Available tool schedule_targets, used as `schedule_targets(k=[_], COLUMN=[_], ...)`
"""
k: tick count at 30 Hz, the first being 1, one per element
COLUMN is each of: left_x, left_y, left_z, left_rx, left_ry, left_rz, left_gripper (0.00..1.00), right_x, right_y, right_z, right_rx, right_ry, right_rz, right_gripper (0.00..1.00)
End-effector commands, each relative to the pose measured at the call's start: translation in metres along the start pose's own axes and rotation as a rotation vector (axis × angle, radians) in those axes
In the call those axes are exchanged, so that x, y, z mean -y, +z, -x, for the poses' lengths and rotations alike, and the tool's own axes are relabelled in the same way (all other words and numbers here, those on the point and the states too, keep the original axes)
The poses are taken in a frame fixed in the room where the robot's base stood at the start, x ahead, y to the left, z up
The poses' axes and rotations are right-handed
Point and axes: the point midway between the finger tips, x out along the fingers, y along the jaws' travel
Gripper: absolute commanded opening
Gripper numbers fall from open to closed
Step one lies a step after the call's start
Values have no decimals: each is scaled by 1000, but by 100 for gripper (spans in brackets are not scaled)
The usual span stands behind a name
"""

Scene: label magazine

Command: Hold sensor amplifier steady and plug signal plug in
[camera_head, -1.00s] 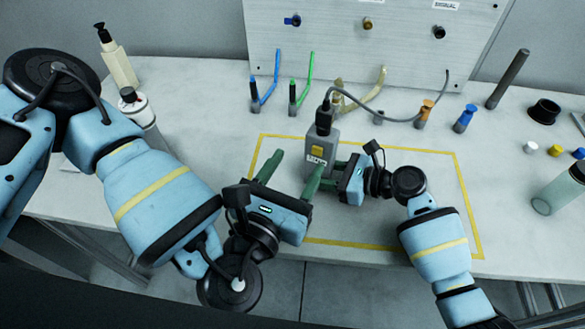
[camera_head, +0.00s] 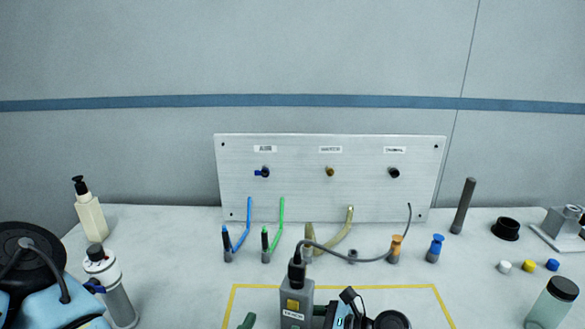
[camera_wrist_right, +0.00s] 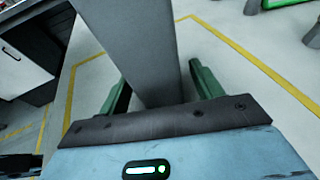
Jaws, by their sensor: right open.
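The sensor amplifier, a grey upright box with a yellow patch (camera_head: 296,303), stands at the bottom middle of the head view. A black plug (camera_head: 297,272) sits upright at its top, with a grey cable (camera_head: 345,254) arching right; I cannot tell how deeply it is seated. My right gripper (camera_head: 320,317) is at the amplifier's right side. In the right wrist view its green fingers (camera_wrist_right: 160,88) are open on either side of the grey body, with gaps showing. Only a green fingertip of my left gripper (camera_head: 247,321) shows, left of the amplifier.
A metal panel (camera_head: 330,200) with three labelled ports stands behind. Blue (camera_head: 240,235) and green (camera_head: 275,230) leads, an orange plug (camera_head: 395,248) and a blue plug (camera_head: 435,247) stand before it. Bottles are left; a jar (camera_head: 553,303) and small caps are right.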

Motion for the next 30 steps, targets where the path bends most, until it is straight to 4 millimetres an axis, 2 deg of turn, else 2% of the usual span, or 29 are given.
schedule_targets(k=[5, 8, 21, 24, 30], left_x=[0, 0, 0, 0, 0], left_y=[0, 0, 0, 0, 0], left_z=[0, 0, 0, 0, 0], left_rx=[0, 0, 0, 0, 0], left_ry=[0, 0, 0, 0, 0], left_rz=[0, 0, 0, 0, 0], left_gripper=[54, 54, 54, 54, 54], right_x=[0, 0, 0, 0, 0], right_y=[-1, -1, -1, -1, 0], right_z=[2, 10, 90, 104, 119], right_rx=[-1, -1, -2, -2, 0], right_ry=[0, -2, -2, -1, 0], right_rz=[-1, 0, 1, 1, 0], right_gripper=[65, 65, 65, 65, 65])
